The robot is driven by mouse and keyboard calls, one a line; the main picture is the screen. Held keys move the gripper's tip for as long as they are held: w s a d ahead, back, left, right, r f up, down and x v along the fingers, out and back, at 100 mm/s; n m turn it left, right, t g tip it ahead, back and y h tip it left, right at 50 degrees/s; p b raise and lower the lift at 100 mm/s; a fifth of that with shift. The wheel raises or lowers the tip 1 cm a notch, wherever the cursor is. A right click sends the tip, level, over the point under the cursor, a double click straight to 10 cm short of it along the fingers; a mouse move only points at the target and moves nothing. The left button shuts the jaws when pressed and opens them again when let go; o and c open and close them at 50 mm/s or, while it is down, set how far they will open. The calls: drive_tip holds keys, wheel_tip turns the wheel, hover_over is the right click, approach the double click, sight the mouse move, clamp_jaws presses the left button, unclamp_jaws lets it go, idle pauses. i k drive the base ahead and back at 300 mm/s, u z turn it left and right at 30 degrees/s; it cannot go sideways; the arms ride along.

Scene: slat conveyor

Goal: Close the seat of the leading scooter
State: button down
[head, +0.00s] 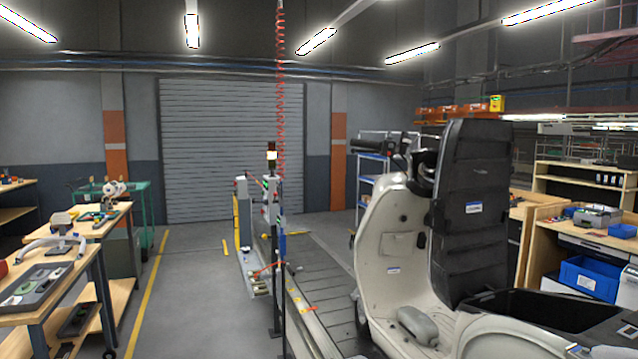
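A cream scooter (390,245) stands at the right on the slat conveyor (335,295). Its black seat (475,205) is tipped up, almost upright, with its ribbed underside and a white label facing me. Below it the dark storage opening (540,308) in the scooter's body is uncovered. The handlebar shows behind the seat, partly hidden by it. The rear of the scooter runs out of the picture at the lower right. My gripper is not in view, and nothing is seen touching the seat.
A post with a signal light (272,155) and a conveyor side rail stand left of the scooter. Workbenches with parts (45,285) line the left. Shelves and a bench with blue bins (588,278) stand at the right. The grey floor aisle (200,290) is clear.

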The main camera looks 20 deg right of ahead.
sight(468, 249)
drive_tip(key=u, duration=0.1)
drive_tip(key=i, duration=1.55)
drive_tip(key=z, duration=0.45)
drive_tip(key=i, duration=0.5)
drive_tip(key=z, duration=0.45)
drive_tip(key=k, duration=0.75)
drive_tip(key=z, duration=0.2)
drive_tip(key=i, duration=0.75)
drive_tip(key=u, duration=0.05)
